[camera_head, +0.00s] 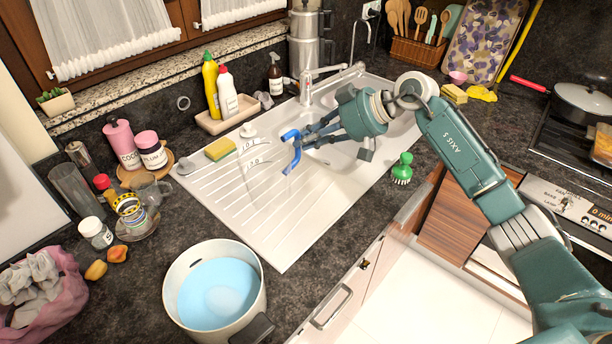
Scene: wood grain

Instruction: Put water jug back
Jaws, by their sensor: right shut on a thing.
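The water jug (255,160) is clear and hard to make out. Its printed 1.0 and 2.0 marks show over the left part of the sink's draining board (218,192). Its blue handle (289,160) is on the side facing my right gripper. My right gripper (299,142) comes in from the right and is shut on the blue handle. I cannot tell whether the jug's base touches the draining board. My left gripper is not in view.
A pot (258,302) with light blue liquid stands at the front. A sponge (220,149) lies behind the jug, and a green brush (402,169) stands right of the sink. Bottles stand in a tray (228,118) at the back. The front draining board is clear.

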